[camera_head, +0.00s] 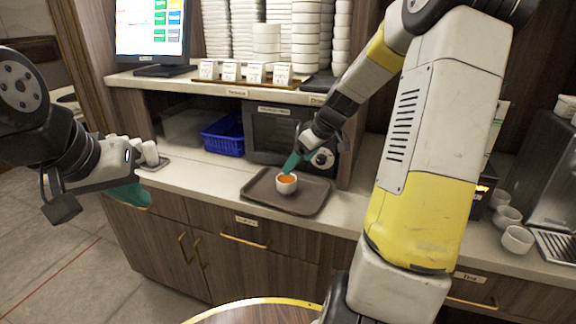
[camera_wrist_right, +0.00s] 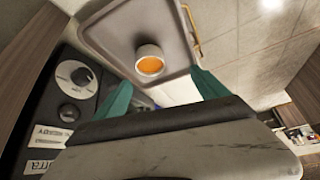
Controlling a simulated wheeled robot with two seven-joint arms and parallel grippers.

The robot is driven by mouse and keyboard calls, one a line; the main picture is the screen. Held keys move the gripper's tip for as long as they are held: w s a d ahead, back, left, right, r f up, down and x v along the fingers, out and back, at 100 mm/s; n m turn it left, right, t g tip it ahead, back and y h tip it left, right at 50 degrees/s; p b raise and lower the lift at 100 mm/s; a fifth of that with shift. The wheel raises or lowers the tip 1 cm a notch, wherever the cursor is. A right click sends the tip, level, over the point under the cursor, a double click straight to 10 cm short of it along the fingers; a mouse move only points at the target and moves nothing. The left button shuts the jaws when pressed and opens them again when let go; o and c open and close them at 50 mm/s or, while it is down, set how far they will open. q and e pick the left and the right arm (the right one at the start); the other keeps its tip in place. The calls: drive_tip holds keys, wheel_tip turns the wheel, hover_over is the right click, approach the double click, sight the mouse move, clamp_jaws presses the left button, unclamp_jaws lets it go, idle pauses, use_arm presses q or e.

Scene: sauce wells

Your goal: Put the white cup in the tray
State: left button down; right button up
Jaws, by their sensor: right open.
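The white cup (camera_head: 286,188), filled with orange sauce, stands upright on the brown tray (camera_head: 310,204) on the counter. In the right wrist view the cup (camera_wrist_right: 150,50) sits on the tray (camera_wrist_right: 125,17), beyond and between my fingertips, apart from them. My right gripper (camera_head: 291,163), with green fingers, is open and empty just above and behind the cup; it also shows in the wrist view (camera_wrist_right: 160,88). My left gripper (camera_head: 128,195) hangs at the left in front of the counter edge; its finger gap is not clear.
A microwave (camera_head: 272,130) and blue basket (camera_head: 222,137) stand behind the tray. Small white cups (camera_head: 150,152) are at the left, others (camera_head: 517,239) at the right by the coffee machine (camera_head: 545,150). Stacked dishes fill the upper shelf. A round table edge (camera_head: 250,302) is in front.

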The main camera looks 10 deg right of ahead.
drive_tip(key=s+a+r+m+h, duration=0.1)
drive_tip(key=s+a+r+m, duration=0.15)
drive_tip(key=s+r, duration=0.35)
drive_tip(key=s+a+r+m+h, duration=0.1)
drive_tip(key=s+a+r, duration=0.35)
drive_tip(key=s, duration=0.35)
drive_tip(key=s+r+m+t, duration=0.1)
drive_tip(key=s+r+m, duration=0.1)
drive_tip(key=s, duration=1)
drive_tip(key=shift+s+m, duration=0.15)
drive_tip(key=shift+m, duration=0.5)
drive_tip(key=shift+a+r, duration=0.1)
